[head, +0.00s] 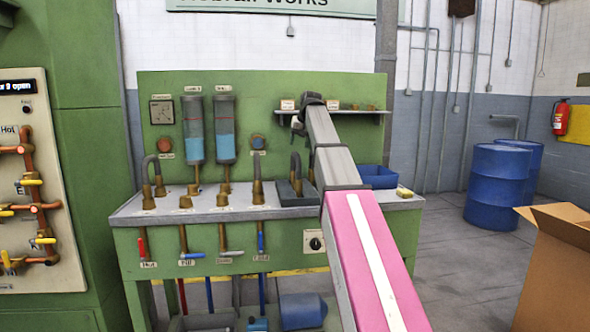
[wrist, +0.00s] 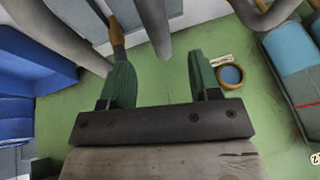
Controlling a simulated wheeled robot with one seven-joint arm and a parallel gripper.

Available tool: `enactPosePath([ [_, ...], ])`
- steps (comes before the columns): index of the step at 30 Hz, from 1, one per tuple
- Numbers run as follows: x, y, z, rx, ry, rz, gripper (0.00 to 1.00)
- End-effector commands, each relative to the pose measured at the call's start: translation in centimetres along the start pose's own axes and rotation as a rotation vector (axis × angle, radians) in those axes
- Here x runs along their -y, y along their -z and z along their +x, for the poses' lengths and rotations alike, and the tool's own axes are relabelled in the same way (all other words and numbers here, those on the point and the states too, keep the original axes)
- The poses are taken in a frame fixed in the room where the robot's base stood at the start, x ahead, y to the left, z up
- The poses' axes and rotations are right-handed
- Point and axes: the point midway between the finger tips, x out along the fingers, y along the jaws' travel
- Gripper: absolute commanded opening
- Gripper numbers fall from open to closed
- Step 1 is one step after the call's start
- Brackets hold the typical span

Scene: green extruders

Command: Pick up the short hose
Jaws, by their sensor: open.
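Grey bent hoses stand on the green bench in the head view: one at the left (head: 147,170), one right of centre (head: 295,163). I cannot tell for sure which is the short hose. In the wrist view a grey hose runs at the upper left (wrist: 65,38), a grey tube end hangs between the fingers' line at the top (wrist: 154,25), and another grey piece is at the upper right (wrist: 262,15). My gripper (wrist: 158,80) has green fingers spread apart with nothing between them. In the head view it is small and partly hidden near the shelf (head: 299,124).
A shelf (head: 355,111) and a blue bin (head: 377,176) are at the right. Blue barrels (head: 497,188) and a cardboard box (head: 560,255) stand on the floor to the right.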

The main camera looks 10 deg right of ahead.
Motion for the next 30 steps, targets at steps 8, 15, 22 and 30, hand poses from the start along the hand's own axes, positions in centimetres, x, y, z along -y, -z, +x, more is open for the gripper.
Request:
enactPosePath([
  [8, 0.0, -0.2, 2.1, 0.001, 0.000, 0.000, 0.57],
  [15, 0.0, -0.5, 5.4, 0.002, -0.001, 0.001, 0.57],
  [22, 0.0, -0.5, 6.5, -0.001, -0.001, 0.000, 0.57],
  [30, 0.0, -0.5, 6.5, 0.000, 0.000, 0.000, 0.05],
])
